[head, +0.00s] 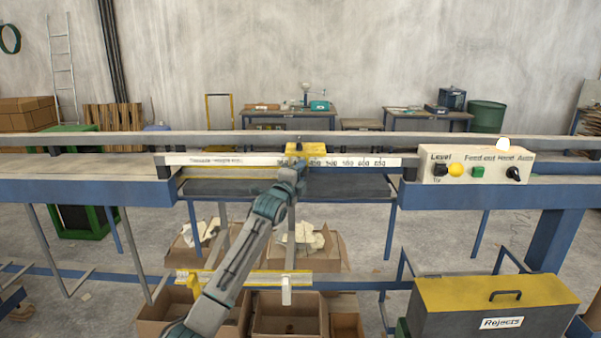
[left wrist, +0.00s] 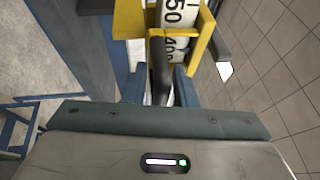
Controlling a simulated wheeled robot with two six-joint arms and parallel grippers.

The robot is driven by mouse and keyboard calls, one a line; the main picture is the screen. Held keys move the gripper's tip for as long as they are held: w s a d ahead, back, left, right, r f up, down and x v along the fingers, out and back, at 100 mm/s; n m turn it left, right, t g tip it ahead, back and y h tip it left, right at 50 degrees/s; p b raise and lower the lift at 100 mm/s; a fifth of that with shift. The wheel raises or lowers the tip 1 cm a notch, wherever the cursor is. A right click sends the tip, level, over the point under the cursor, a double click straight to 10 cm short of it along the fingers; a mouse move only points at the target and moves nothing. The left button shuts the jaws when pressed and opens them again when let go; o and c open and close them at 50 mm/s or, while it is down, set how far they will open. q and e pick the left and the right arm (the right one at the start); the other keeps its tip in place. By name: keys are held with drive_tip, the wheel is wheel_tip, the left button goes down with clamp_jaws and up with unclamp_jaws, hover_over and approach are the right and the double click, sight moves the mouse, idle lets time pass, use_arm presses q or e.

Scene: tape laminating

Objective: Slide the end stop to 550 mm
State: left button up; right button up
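The yellow end stop (head: 305,149) sits on the white length scale (head: 350,161), covering part of its left-middle numbers. Printed marks to its right run up to about 650; the 550 mark lies to the right of the stop. My left gripper (head: 292,173) is at the front of the stop. In the left wrist view, the yellow end stop (left wrist: 207,52) frames part of the scale, with "50" and "400" readable. A dark handle (left wrist: 160,70) stands between the fingers of my left gripper (left wrist: 160,90), which look apart with narrow gaps beside it. My right gripper is out of view.
A control box (head: 475,165) with knobs and buttons stands at the scale's right end. A grey rail (head: 230,138) runs behind the scale. Below are cardboard boxes (head: 288,312), a yellow-marked lower bar (head: 250,278) and a Rejects bin (head: 490,305). The scale right of the stop looks clear.

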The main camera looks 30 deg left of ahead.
use_arm(q)
drive_tip(key=shift+r, duration=0.1)
clamp_jaws()
drive_tip(key=w+d, duration=0.2)
drive_tip(key=d, duration=0.2)
drive_tip(key=w+d+b, duration=0.1)
drive_tip(key=w+d, duration=0.2)
drive_tip(key=d, duration=0.1)
drive_tip(key=w+d, duration=0.3)
drive_tip(key=d, duration=0.2)
drive_tip(key=shift+r+b, duration=0.25)
drive_tip(key=shift+b, duration=0.1)
drive_tip(key=shift+a, duration=0.1)
drive_tip(key=shift+s+r, duration=0.1)
drive_tip(key=shift+o, duration=1.6)
unclamp_jaws()
drive_tip(key=shift+f, duration=0.35)
